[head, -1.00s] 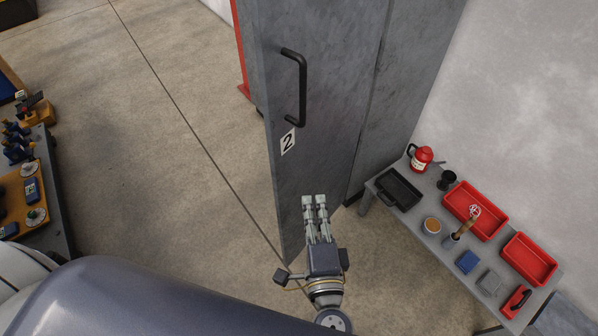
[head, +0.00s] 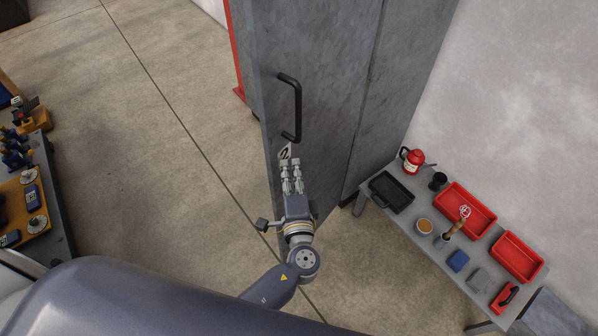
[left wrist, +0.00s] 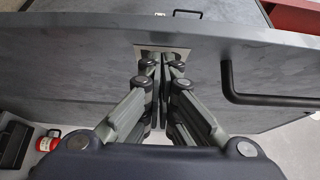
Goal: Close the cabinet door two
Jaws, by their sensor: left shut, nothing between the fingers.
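Cabinet door two (head: 325,100) is a tall grey panel with a black bar handle (head: 296,105) and a white label with a 2 (head: 285,150). The door also fills much of the left wrist view (left wrist: 80,65), with its edge running across the top and its handle (left wrist: 228,85) at the right. It appears to stand ajar. My left gripper (head: 290,162) is shut and empty, its fingers pointing at the door just below the handle. In the left wrist view its fingertips (left wrist: 162,65) partly cover the label; I cannot tell whether they touch it. My right gripper is not in view.
A grey side table (head: 405,222) with red trays (head: 466,212), a black tray (head: 391,192) and small items stands right of the cabinet. A workbench (head: 55,205) with tools is at the left. The floor left of the door is clear.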

